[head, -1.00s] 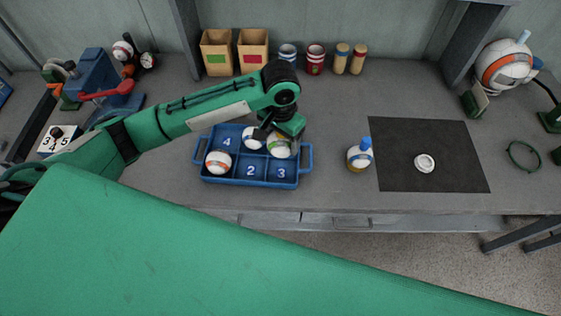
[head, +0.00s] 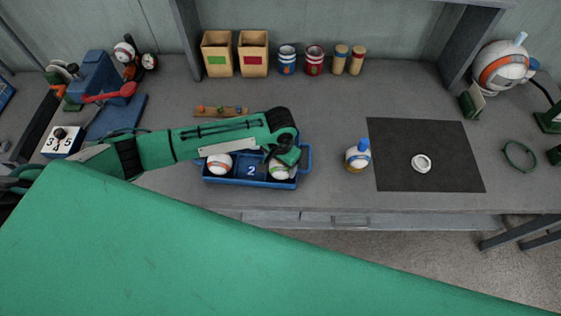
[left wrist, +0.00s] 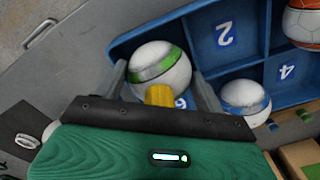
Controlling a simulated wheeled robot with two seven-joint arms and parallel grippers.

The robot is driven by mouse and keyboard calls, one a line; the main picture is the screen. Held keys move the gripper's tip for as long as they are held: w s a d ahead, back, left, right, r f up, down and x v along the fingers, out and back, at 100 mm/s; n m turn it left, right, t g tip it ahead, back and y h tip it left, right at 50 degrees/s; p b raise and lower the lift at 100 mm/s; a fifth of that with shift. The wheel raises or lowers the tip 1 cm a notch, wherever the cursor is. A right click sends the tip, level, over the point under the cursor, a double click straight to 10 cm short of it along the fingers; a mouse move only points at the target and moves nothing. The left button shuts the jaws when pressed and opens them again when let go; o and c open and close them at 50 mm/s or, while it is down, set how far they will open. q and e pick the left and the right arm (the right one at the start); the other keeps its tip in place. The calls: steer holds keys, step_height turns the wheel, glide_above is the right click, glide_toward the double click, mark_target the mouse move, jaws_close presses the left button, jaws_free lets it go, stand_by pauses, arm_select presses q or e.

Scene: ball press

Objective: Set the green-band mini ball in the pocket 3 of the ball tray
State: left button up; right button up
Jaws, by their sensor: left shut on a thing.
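The green-band mini ball (head: 281,169) is white with a green stripe. My left gripper (head: 283,162) is shut on it, over pocket 3 at the near right corner of the blue ball tray (head: 307,158). In the left wrist view the ball (left wrist: 158,70) sits between the two fingers (left wrist: 165,85), beside a partly hidden 6 label. I cannot tell whether it touches the pocket floor. The pocket 3 label is hidden. My right gripper is not in view.
An orange-band ball (head: 219,162) sits in the tray's near left pocket. A blue-band ball (left wrist: 245,98) is in the far middle pocket. Pocket 2 (left wrist: 226,35) and pocket 4 (left wrist: 287,72) are empty. A blue-capped ball-like bottle (head: 357,156) stands right of the tray.

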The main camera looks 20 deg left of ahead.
arm_select(q)
steer(key=shift+f, duration=0.1)
steer(key=o, duration=1)
step_height(320, 180, up, 12)
steer(key=shift+r+b, duration=0.15)
steer(key=shift+b, duration=0.85)
